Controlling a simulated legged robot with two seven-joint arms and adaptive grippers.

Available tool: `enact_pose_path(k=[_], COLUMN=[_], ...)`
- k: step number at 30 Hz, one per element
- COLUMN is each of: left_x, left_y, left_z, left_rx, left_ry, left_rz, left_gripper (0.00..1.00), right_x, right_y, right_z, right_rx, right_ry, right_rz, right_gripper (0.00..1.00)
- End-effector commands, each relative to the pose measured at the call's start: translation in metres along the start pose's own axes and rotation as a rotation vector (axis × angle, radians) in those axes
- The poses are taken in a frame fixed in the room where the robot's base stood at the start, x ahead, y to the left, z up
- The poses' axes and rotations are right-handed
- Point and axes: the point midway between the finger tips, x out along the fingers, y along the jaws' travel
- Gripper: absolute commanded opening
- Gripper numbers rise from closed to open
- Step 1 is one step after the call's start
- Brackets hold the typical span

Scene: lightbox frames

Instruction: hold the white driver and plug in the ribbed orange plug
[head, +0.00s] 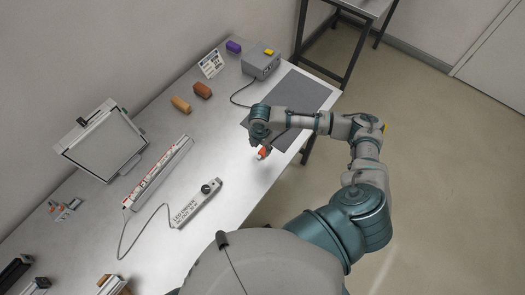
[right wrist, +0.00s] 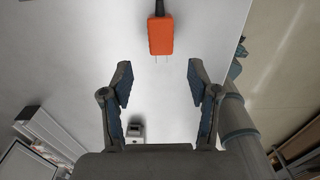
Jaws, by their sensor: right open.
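The white driver (head: 192,206) lies on the table, its dark round socket at the end nearer my right gripper. The orange plug (head: 263,152) is at my right gripper (head: 260,146), partly hidden by it in the head view. In the right wrist view the orange plug (right wrist: 161,36) lies beyond the open fingertips (right wrist: 158,80), its two prongs facing my gripper and a dark cable leaving its far end. Nothing is between the fingers. The driver's end (right wrist: 136,130) shows low between the fingers, partly hidden by the gripper body. My left gripper is not in view.
A long light strip (head: 158,172) and a tilted panel (head: 103,145) lie left of the driver. Brown and orange blocks (head: 202,90) are farther back.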

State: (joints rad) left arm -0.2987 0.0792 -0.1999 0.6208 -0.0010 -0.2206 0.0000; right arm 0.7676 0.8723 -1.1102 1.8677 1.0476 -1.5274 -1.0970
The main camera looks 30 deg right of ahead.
Motion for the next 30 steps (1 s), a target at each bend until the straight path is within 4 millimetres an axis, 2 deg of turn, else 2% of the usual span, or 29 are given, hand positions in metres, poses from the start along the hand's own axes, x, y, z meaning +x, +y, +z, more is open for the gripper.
enact_pose_path(k=[10, 13, 19, 20, 26, 27, 30], left_x=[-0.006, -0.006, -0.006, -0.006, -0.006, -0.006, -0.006], left_y=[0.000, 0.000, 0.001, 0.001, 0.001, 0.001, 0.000], left_z=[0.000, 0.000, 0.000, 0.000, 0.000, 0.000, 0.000], left_rx=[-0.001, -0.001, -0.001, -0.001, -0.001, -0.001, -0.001], left_ry=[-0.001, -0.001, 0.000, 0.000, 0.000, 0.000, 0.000], left_rz=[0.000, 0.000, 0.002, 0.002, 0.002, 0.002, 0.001], left_gripper=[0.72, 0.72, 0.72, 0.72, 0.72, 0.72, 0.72], right_x=[0.047, 0.053, 0.053, 0.053, 0.053, 0.053, 0.053], right_y=[0.001, 0.002, 0.002, 0.002, 0.002, 0.002, 0.002], right_z=[0.010, 0.009, 0.008, 0.007, 0.007, 0.007, 0.009], right_rx=[0.002, 0.001, 0.000, 0.000, 0.000, 0.000, 0.001], right_ry=[0.001, 0.001, -0.001, -0.001, -0.002, -0.001, 0.000], right_rz=[-0.003, -0.001, -0.001, -0.001, -0.001, -0.001, -0.001], right_gripper=[0.60, 0.60, 0.60, 0.55, 0.05, 0.00, 0.00])
